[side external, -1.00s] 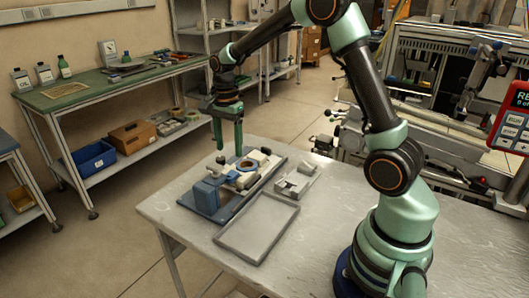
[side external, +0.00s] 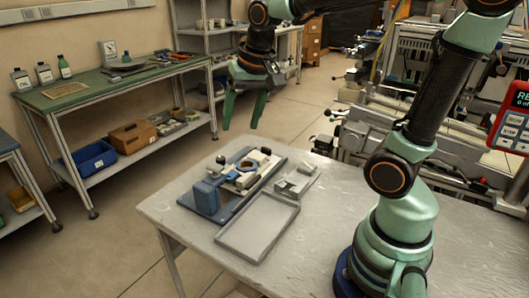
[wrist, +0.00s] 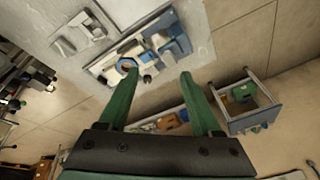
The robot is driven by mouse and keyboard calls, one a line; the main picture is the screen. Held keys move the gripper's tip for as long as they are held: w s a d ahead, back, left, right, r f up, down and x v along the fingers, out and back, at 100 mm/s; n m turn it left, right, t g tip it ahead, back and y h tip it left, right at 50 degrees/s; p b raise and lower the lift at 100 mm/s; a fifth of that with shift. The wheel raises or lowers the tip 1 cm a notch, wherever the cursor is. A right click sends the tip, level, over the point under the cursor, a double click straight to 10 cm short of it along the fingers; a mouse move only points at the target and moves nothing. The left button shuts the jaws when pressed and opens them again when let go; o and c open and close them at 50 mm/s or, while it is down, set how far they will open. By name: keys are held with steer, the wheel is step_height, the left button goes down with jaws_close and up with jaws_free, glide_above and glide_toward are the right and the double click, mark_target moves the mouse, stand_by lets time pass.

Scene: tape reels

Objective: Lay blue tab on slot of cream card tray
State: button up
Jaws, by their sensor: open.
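My gripper (side external: 240,127) is open and empty, high above the back edge of the table in the side view. In the wrist view its two green fingers (wrist: 158,78) are spread apart. A fixture on a blue-grey base (side external: 197,206) carries a blue block (side external: 206,197), cream parts and a dark-rimmed round piece (side external: 247,165). It also shows in the wrist view (wrist: 104,69), beyond the fingertips. I cannot single out a separate blue tab, nor tell which cream part is the card tray or its slot.
A shallow grey tray (side external: 238,256) lies in front of the fixture. A pale grey slotted piece (side external: 295,184) lies to its right. The table (side external: 345,220) is clear farther right. A green-topped bench (side external: 110,84) stands behind at the left.

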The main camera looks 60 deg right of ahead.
steer(key=s+a+n+t, duration=0.2)
steer(key=s+n, duration=0.4)
steer(key=n, duration=0.1)
steer(key=shift+s+a+f, duration=0.15)
steer(key=shift+a+f, duration=0.2)
steer(key=shift+f, duration=0.1)
